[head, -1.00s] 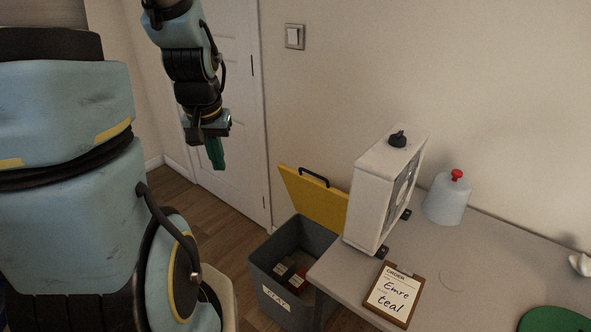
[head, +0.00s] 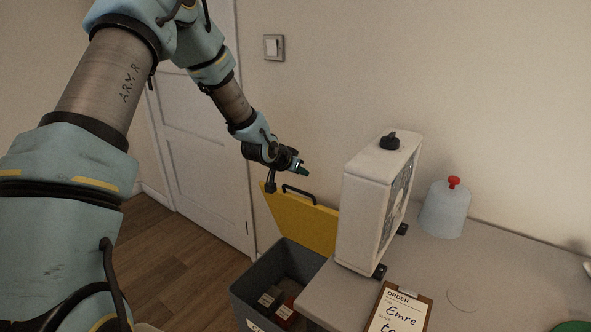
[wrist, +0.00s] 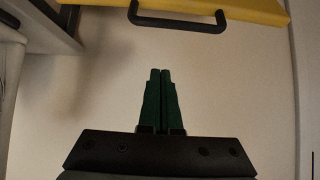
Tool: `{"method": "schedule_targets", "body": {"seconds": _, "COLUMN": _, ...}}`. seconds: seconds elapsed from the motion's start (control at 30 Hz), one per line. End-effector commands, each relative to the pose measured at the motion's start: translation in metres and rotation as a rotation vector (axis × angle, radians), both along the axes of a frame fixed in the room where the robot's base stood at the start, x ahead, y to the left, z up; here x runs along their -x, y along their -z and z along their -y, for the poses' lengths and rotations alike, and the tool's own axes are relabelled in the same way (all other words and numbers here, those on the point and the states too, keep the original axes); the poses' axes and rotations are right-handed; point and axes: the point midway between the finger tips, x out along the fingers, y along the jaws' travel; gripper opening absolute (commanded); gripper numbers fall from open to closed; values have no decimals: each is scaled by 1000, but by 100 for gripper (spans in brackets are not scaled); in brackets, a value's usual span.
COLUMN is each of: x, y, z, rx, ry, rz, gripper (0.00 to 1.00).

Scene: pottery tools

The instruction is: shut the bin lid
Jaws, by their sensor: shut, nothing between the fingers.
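The grey bin (head: 246,297) stands on the floor beside the table, open at the top. Its yellow lid (head: 304,222) is raised and leans back toward the wall, with a black handle (head: 298,191) near its upper edge. My gripper (head: 304,170) is above the lid's upper edge, near the handle. In the wrist view the green fingers of my gripper (wrist: 161,76) are together and empty. There the yellow lid (wrist: 210,8) and its black handle (wrist: 178,24) show at the top, apart from the fingertips.
Small boxes (head: 285,312) lie inside the bin. A white boxy device (head: 362,212) stands on the table (head: 440,262) right of the lid, close to it. A clipboard (head: 399,312) and a pale jar with a red knob (head: 446,212) are also on the table. The floor at left is clear.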

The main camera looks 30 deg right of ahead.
Motion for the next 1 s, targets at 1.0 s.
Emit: {"method": "schedule_targets", "body": {"seconds": 1.0, "x": -2, "y": 52, "z": 2, "rx": -2, "ry": -1, "rz": -1, "gripper": 0}}
